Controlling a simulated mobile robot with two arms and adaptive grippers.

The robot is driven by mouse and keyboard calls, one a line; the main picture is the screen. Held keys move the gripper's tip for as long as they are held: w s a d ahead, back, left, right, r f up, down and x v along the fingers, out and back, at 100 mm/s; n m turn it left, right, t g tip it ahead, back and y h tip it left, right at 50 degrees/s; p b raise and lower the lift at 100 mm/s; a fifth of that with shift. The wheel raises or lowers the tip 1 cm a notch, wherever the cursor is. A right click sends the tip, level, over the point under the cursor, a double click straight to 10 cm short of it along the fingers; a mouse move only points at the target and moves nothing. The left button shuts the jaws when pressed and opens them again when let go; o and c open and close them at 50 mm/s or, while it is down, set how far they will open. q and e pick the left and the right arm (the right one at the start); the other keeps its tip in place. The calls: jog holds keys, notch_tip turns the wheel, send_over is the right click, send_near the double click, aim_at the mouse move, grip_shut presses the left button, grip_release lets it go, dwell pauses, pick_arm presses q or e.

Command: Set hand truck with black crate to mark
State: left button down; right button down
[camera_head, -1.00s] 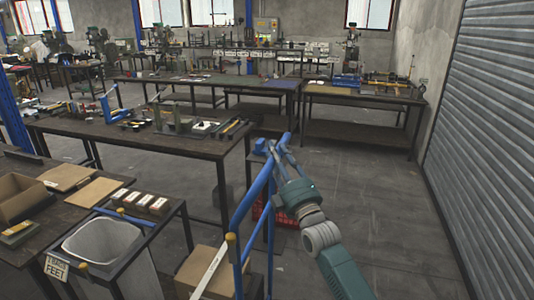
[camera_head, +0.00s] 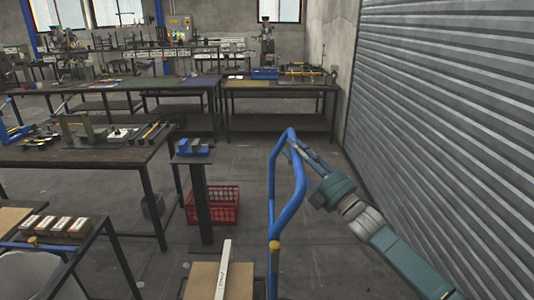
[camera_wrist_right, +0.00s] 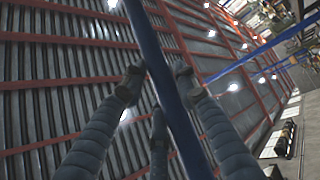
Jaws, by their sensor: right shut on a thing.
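The hand truck's blue tubular handle (camera_head: 299,185) rises upright in the lower middle of the head view. My right gripper (camera_head: 293,149) is shut on the handle near its top. In the right wrist view, the blue tube (camera_wrist_right: 150,50) runs between the fingers of my right gripper (camera_wrist_right: 157,80). The hand truck's lower part is cut off by the bottom edge. I do not see a black crate or a floor mark. My left gripper is out of view.
A blue vise (camera_head: 194,149) on a pedestal and a red crate (camera_head: 214,222) stand left of the hand truck. A cardboard box (camera_head: 205,280) is at the bottom. A workbench (camera_head: 90,155) is at left, a grey shutter (camera_head: 440,110) at right. Floor ahead is open.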

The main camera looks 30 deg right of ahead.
jog(key=s+d, duration=0.5)
jog(key=d, duration=0.3)
jog(key=shift+s+f, duration=0.15)
jog(key=shift+s, duration=0.15)
jog(key=c, duration=1.3)
grip_release()
jog(key=shift+d, duration=0.1)
jog(key=v, duration=1.2)
